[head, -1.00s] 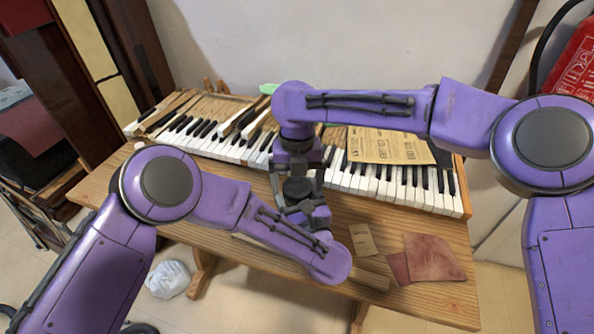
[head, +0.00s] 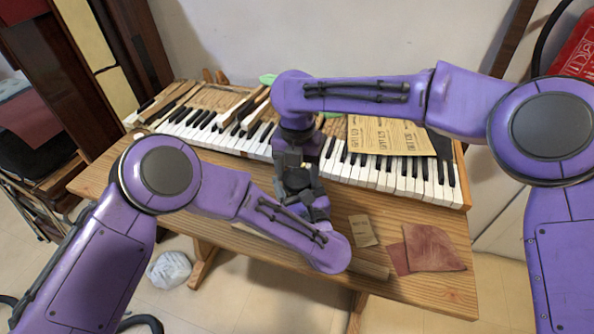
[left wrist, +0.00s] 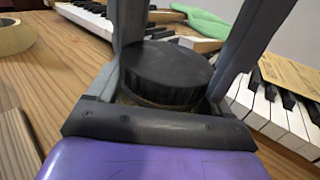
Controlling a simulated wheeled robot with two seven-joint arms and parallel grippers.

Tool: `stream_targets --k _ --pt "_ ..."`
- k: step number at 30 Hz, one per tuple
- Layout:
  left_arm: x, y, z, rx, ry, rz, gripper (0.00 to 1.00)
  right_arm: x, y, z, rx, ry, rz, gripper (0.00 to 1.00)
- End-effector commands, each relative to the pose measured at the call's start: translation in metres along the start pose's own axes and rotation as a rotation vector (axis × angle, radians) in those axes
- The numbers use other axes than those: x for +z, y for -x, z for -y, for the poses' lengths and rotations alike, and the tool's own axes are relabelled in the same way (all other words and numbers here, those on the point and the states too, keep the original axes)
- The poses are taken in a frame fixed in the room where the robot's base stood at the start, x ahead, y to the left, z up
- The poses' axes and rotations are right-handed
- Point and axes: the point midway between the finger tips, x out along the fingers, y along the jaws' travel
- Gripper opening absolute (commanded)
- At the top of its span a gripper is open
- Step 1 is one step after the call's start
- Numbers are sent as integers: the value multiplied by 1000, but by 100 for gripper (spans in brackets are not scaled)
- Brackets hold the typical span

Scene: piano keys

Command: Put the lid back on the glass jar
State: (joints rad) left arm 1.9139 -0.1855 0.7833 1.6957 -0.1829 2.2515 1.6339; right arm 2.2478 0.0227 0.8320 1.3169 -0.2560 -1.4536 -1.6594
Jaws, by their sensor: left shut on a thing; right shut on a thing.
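The black round lid (left wrist: 165,70) is level in the left wrist view, with a thin yellowish strip of the glass jar (left wrist: 150,101) just below its rim. The lid is directly over the jar's top; I cannot tell whether it is fully seated. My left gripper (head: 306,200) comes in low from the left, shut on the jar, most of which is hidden. My right gripper (head: 293,165) reaches down from above and is shut on the lid, with grey fingers standing on both sides of it. In the head view, the grippers largely hide lid and jar.
Piano keys (head: 390,172) run behind the grippers on the wooden table (head: 440,285). A brown paper (head: 390,135) lies on the keys at right. A small card (head: 362,230) and reddish cloth or leather (head: 433,247) lie in front. A tape roll (left wrist: 14,36) stands at left.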

Motion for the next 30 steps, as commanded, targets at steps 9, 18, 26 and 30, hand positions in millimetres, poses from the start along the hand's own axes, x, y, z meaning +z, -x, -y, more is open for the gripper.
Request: stream_targets --k 9,18,26,30 --pt "1 0 0 -1 1 1 0 0 0 0 1 2 0 96" --pt "1 0 0 -1 1 1 0 0 32 -1 2 2 3 96" --pt "1 0 0 -1 1 1 0 0 46 0 1 3 0 96" --pt "1 0 0 -1 1 1 0 0 45 0 1 3 0 92"
